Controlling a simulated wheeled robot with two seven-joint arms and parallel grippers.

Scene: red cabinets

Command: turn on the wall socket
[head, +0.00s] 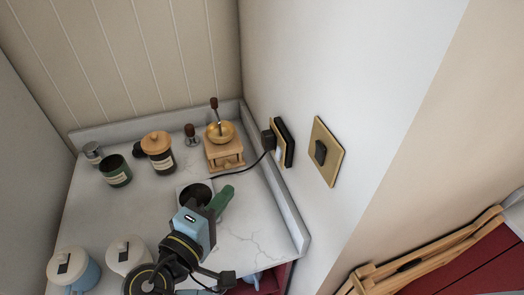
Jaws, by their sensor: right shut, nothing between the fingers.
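A gold wall plate with a black rocker switch (320,152) is on the white wall at right. Left of it is a second, dark-fronted socket plate (285,142), with a black plug (268,140) in it. Its cord runs down to the counter. My right gripper (226,279) shows small and dark at the bottom, at the end of a black arm with yellow rings. It is shut and empty, below and left of both plates and well apart from them. I cannot tell the rocker's position. My left gripper is out of view.
The marble counter (255,225) holds a wooden grinder (224,152), a wooden-lidded jar (160,163), a green jar (116,172) and white-lidded canisters (127,255). A green handle (221,201) stands near my arm. Wooden chair-like slats (425,258) are at lower right.

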